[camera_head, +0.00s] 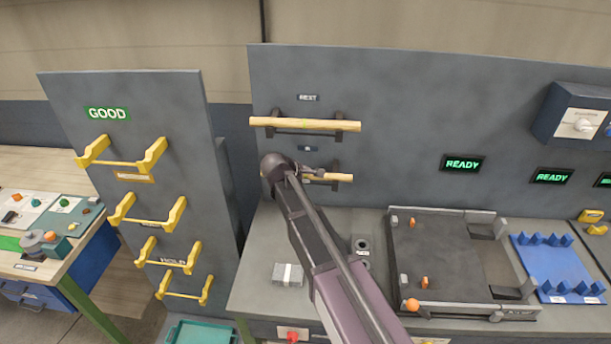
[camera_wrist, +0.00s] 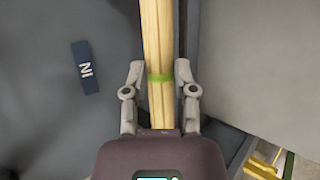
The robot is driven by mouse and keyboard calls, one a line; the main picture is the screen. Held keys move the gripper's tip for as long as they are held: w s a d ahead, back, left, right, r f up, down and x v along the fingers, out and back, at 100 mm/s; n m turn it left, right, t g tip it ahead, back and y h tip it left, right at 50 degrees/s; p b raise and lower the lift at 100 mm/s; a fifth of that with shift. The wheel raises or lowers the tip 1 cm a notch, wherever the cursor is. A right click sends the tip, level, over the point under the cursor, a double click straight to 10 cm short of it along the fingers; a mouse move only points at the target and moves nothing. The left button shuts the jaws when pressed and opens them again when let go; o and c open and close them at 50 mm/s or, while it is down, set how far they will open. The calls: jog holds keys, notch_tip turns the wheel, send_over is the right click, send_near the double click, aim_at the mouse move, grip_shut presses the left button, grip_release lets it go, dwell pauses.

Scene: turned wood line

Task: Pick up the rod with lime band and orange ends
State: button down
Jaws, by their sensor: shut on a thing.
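A pale wooden rod (camera_wrist: 157,30) with a lime band (camera_wrist: 160,78) runs lengthwise between my gripper's fingers (camera_wrist: 160,80) in the wrist view. My gripper is shut on it at about the band. Its ends are out of the wrist view, so their colour does not show. In the head view my gripper (camera_head: 314,176) is at the lower bracket of the grey panel, and the lower rod (camera_head: 338,178) shows to its right. My arm hides that rod's left part.
Another pale rod (camera_head: 330,125) lies across the upper bracket, under the REST sign (camera_head: 308,98). A panel with yellow hooks (camera_head: 155,155) stands at left. Below are a grey bench with a dark tray (camera_head: 445,305), a grey block (camera_head: 288,275) and a blue rack (camera_head: 560,270).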

aim_at(305, 176)
jog(key=shift+r+p, duration=1.5)
jog(key=shift+r, duration=0.1)
jog(key=s+d+r, duration=0.1)
jog(key=s+d, duration=0.2)
jog(key=s, duration=0.4)
jog(key=s+d+p, duration=0.1)
jog(key=s+d, duration=0.3)
jog(key=s, duration=0.3)
jog(key=shift+d+r+p, duration=0.25)
jog(key=shift+r+p, duration=0.05)
jog(key=shift+r, duration=0.05)
jog(key=shift+s+f, duration=0.1)
notch_tip(305, 176, down, 7)
jog(key=b, duration=0.7)
jog(key=shift+f+b, duration=0.2)
jog(key=shift+b, duration=0.1)
jog(key=shift+s, duration=0.15)
